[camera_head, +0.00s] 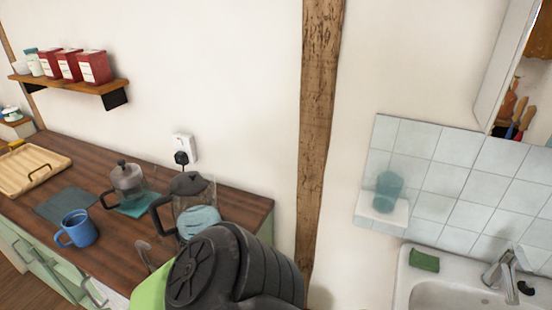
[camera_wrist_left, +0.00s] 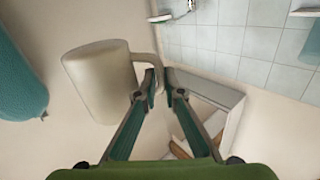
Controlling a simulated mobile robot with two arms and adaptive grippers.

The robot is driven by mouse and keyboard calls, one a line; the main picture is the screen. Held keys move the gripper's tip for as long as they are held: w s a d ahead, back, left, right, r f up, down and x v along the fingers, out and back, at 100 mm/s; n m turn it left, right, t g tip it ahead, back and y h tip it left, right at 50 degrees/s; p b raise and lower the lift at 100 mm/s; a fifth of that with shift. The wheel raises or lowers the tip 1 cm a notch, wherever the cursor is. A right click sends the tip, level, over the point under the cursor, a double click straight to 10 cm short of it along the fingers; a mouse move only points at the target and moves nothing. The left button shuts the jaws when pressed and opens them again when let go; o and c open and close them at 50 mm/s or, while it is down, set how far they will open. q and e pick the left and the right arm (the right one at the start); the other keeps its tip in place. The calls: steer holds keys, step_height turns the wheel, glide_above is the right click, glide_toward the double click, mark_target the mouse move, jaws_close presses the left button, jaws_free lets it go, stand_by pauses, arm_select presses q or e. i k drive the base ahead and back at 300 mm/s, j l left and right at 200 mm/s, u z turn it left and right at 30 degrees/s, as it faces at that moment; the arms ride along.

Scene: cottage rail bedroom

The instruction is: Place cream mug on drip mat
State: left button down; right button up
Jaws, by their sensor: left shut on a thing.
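The cream mug (camera_wrist_left: 104,85) is at the left of centre in the left wrist view. My left gripper (camera_wrist_left: 159,84) is shut on its handle, with the mug's body beside the fingers. On the wooden counter (camera_head: 110,240), a bare dark grey-green mat (camera_head: 62,204) lies behind the blue mug. I cannot tell which is the drip mat. My right gripper is not in view.
A shelf (camera_head: 75,83) with red canisters hangs above. A sink (camera_head: 440,285) is at the right.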

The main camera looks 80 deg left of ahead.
mark_target(60, 205)
steer(key=k+j, duration=0.1)
steer(key=k, duration=0.4)
steer(key=k+j, duration=0.15)
steer(key=k, duration=0.35)
steer(key=k+j+u, duration=0.1)
steer(key=k, duration=0.45)
steer(key=u, duration=0.4)
steer(key=k+j+u, duration=0.1)
steer(key=u, duration=0.25)
steer(key=k+j+u, duration=0.1)
steer(key=u, duration=0.7)
steer(key=k+j, duration=0.05)
